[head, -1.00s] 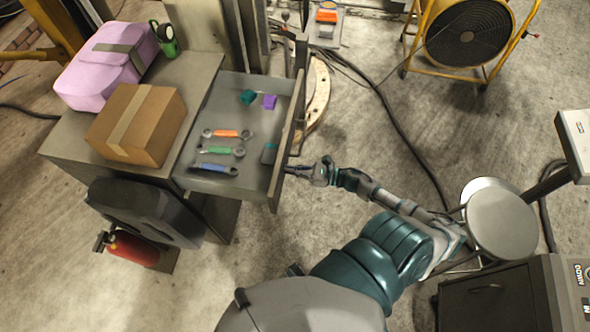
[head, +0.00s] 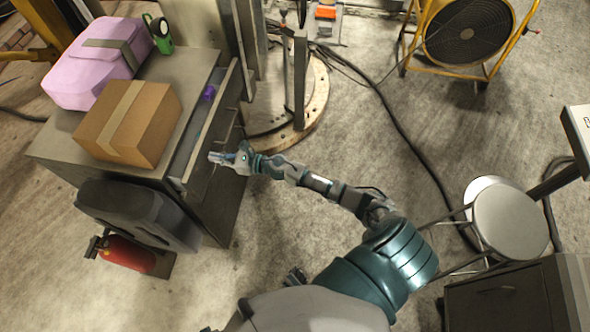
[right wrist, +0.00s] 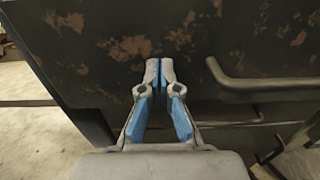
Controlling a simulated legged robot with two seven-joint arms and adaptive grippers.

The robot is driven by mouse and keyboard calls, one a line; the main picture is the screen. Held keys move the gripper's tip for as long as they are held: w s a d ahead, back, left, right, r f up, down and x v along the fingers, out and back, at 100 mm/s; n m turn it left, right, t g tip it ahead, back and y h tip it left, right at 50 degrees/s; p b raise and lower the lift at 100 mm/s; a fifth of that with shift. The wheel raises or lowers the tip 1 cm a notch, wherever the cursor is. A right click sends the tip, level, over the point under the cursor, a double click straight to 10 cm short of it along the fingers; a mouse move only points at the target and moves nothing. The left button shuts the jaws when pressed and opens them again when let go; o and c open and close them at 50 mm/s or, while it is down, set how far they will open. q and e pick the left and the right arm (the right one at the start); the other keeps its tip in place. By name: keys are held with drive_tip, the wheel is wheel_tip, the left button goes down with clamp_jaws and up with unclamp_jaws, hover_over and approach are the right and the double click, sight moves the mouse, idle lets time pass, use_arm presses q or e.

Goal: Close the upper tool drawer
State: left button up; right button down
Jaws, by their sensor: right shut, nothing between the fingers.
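The upper tool drawer (head: 211,118) juts out of the grey cabinet by a narrow strip. Through the gap I see a purple block (head: 208,93); most of the drawer's contents are hidden under the cabinet top. My right gripper (head: 215,157) is shut and empty at the drawer's front, near its lower end in the head view. In the right wrist view its closed fingertips (right wrist: 160,64) point at a dark, worn front panel (right wrist: 110,40), and a bar handle (right wrist: 265,84) is to their right. I cannot tell whether they touch the panel. My left gripper is not in view.
A cardboard box (head: 128,120) and a pink case (head: 92,62) stand on the cabinet top (head: 60,140). A dark chair-like shape (head: 135,210) and a red fire extinguisher (head: 125,253) are at its near side. A stool (head: 508,220) stands right.

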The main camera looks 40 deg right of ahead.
drive_tip(key=x, duration=0.3)
drive_tip(key=b+x, duration=0.1)
drive_tip(key=x, duration=0.2)
drive_tip(key=shift+a, duration=0.4)
drive_tip(key=shift+r, duration=0.2)
drive_tip(key=shift+w+d, duration=0.15)
drive_tip(key=shift+d, duration=0.1)
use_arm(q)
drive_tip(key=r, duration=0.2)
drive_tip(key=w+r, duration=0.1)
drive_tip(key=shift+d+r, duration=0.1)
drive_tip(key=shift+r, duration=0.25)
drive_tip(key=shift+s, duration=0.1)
use_arm(e)
drive_tip(key=shift+a+r, duration=0.1)
drive_tip(key=shift+a, duration=0.05)
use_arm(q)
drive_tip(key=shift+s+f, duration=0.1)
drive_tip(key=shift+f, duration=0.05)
